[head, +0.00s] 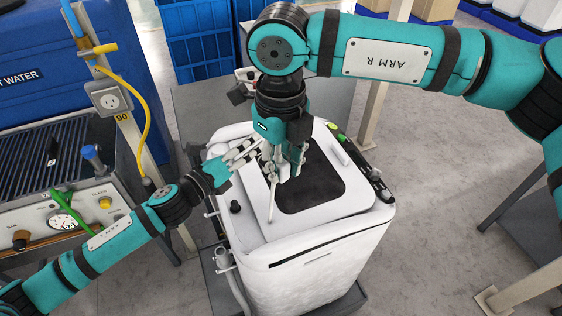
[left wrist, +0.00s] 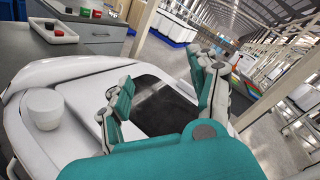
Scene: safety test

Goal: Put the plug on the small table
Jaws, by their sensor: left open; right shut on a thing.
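My right gripper (head: 287,172) points down over the white machine's lid, shut on a small pale thing. Its fingers hide most of that thing, so I cannot tell whether it is the plug. My left gripper (head: 250,150) is open beside it, fingers spread; its fingers also show over the lid in the left wrist view (left wrist: 160,95). A grey table (head: 335,100) behind the machine may be the small table; it also shows in the left wrist view (left wrist: 98,50). No other plug is clearly identifiable.
The white machine (head: 315,240) with a dark window stands under both grippers. At left are a wall socket (head: 108,98), a yellow cable (head: 148,120) and a counter with a gauge (head: 62,219). A tray (left wrist: 53,35) of small coloured pieces is on the grey table.

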